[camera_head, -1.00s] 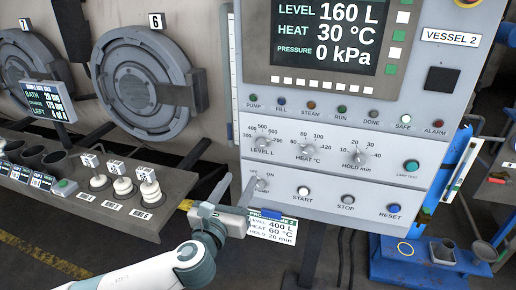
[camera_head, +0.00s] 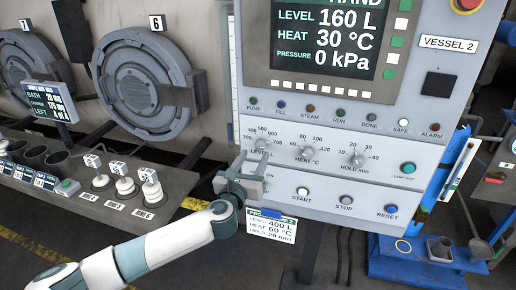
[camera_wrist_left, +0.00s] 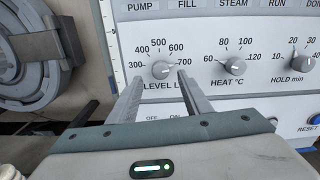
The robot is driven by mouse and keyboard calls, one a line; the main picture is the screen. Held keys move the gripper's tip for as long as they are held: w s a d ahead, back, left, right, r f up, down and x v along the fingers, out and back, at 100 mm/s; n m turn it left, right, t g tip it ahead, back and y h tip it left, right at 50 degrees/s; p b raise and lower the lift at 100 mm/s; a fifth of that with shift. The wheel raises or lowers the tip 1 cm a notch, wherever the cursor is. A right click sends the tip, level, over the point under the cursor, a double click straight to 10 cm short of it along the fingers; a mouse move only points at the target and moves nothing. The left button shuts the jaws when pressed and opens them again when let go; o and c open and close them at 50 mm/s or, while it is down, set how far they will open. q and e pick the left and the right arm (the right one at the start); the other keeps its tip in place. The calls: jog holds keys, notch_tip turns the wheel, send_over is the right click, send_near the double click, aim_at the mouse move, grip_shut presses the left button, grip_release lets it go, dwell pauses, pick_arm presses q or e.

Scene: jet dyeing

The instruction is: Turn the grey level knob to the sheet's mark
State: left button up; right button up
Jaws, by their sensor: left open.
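The grey level knob (camera_head: 262,144) sits at the left of the panel's knob row, with a scale running from 300 to 700. It also shows in the left wrist view (camera_wrist_left: 161,69), just beyond the fingertips and roughly between them; its exact pointer angle is hard to read. My left gripper (camera_head: 254,168) is open and empty just below the knob in the head view, with its fingers spread (camera_wrist_left: 158,90). I see no contact. The sheet (camera_head: 270,228) under the panel reads LEVEL 400 L, HEAT 60 °C, HOLD 20 min. My right gripper is not in view.
The heat knob (camera_head: 305,153) and hold knob (camera_head: 356,159) stand to the right. My gripper covers the off/on switch. Start (camera_head: 302,191), stop (camera_head: 346,200) and reset (camera_head: 391,209) buttons line the lower panel. The display (camera_head: 325,40) reads 160 L, 30 °C, 0 kPa.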

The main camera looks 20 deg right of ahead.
aim_at(259, 147)
pick_arm(q)
jog(key=shift+x, duration=2.4)
jog(key=c, duration=1.1)
